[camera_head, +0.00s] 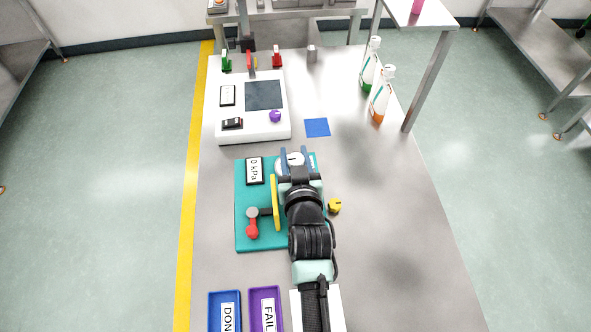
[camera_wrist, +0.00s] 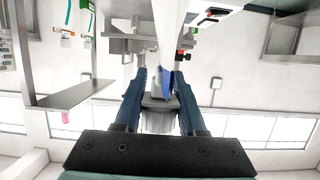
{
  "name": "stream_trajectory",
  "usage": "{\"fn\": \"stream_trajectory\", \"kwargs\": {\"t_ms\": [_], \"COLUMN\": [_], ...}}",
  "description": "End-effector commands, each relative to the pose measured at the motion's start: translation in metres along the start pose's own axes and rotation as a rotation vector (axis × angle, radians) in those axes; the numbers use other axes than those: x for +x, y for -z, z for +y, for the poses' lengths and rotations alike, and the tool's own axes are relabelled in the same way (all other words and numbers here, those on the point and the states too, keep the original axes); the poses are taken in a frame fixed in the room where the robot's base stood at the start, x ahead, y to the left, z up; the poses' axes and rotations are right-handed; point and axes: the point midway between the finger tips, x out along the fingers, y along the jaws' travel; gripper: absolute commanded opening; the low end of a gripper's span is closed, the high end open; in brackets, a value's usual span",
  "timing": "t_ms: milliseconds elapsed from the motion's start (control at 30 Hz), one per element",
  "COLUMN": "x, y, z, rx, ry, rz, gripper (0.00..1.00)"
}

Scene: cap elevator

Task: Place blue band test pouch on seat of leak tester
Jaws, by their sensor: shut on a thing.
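The leak tester has a teal base (camera_head: 242,222), a "0 kPa" display (camera_head: 255,171), an upright yellow plate (camera_head: 275,203) and a red-ended lever (camera_head: 252,229). My gripper (camera_head: 296,158) is over the far right part of the base, pointing away from the camera. It is shut on a pale pouch, which shows grey-white between the fingers in the wrist view (camera_wrist: 158,118). Blue shows just beyond it there; I cannot tell whether that is its band. The tester's seat is hidden by my arm, and contact between pouch and tester cannot be told.
A white machine (camera_head: 250,127) stands beyond the tester, with a blue square (camera_head: 317,127) to its right. A yellow knob (camera_head: 334,205) is right of my arm. Blue (camera_head: 224,297) and purple (camera_head: 265,294) trays lie near. Spray bottles (camera_head: 380,95) stand far right. The table's right side is clear.

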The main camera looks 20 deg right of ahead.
Motion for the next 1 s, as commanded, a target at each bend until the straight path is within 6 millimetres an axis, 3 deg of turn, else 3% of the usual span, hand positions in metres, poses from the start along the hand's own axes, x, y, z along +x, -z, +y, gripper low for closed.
{"fn": "stream_trajectory", "kwargs": {"t_ms": [300, 767, 800, 933, 1000], "x": [0.013, 0.015, 0.014, 0.014, 0.014], "y": [-0.037, -0.046, -0.045, -0.045, -0.045], "z": [0.000, 0.000, 0.000, 0.000, 0.000], "rx": [0.001, 0.000, 0.000, 0.000, 0.000], "ry": [0.000, 0.000, 0.000, 0.000, 0.000], "rz": [0.003, 0.005, 0.001, 0.001, 0.001], "gripper": [0.00, 0.00, 0.47, 0.70, 0.70]}}
